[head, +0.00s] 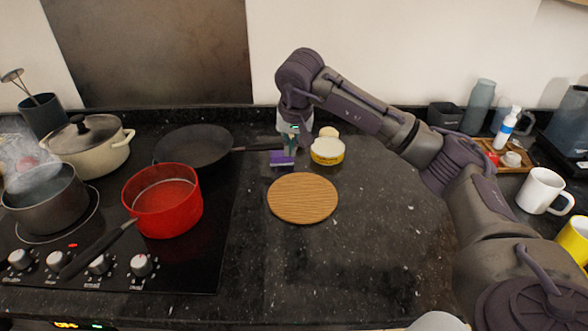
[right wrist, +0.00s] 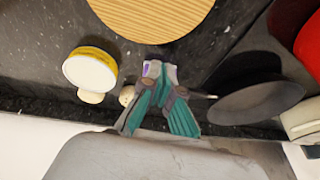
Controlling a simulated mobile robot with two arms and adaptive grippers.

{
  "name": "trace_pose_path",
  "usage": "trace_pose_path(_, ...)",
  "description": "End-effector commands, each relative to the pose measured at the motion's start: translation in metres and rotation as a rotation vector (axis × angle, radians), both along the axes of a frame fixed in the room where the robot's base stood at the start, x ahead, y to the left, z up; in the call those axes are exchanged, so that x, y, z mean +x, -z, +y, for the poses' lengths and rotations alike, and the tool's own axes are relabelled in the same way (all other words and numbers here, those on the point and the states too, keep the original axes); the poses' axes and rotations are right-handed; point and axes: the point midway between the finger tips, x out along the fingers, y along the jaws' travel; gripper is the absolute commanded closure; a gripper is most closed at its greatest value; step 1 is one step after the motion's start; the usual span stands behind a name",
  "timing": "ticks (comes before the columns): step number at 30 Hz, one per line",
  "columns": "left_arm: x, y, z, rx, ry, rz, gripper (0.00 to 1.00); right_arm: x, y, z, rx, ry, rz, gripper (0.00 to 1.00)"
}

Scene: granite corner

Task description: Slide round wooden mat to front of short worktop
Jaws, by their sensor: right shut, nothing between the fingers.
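The round wooden mat (head: 303,198) lies flat on the dark speckled worktop (head: 370,250), right of the cooktop. Its edge part also shows at the top of the right wrist view (right wrist: 150,14). My right gripper (head: 288,152) is shut and empty, pointing down just behind the mat's far edge. In the right wrist view its teal fingers (right wrist: 158,78) are close together, apart from the mat in the picture. A small purple patch shows at the fingertips; I cannot tell whether it is a separate thing. My left gripper is not in view.
A yellow-banded tub (head: 327,151) stands close right of my right gripper. A black frying pan (head: 194,148) and a red pot (head: 163,200) are on the cooktop at left. Mugs (head: 543,191) stand at far right. The worktop in front of the mat is clear.

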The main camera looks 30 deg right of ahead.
Motion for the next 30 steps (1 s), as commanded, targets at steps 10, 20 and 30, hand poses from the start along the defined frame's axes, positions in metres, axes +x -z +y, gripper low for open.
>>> trace_pose_path(10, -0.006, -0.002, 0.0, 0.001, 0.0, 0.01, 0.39, 0.004, 0.025, -0.032, -0.09, 0.018, 0.031, 1.0)
trace_pose_path(20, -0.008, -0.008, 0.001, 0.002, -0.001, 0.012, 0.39, 0.02, 0.076, -0.04, -0.087, 0.016, 0.028, 1.0)
trace_pose_path(30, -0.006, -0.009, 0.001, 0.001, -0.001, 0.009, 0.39, 0.024, 0.087, -0.042, -0.088, 0.016, 0.024, 1.0)
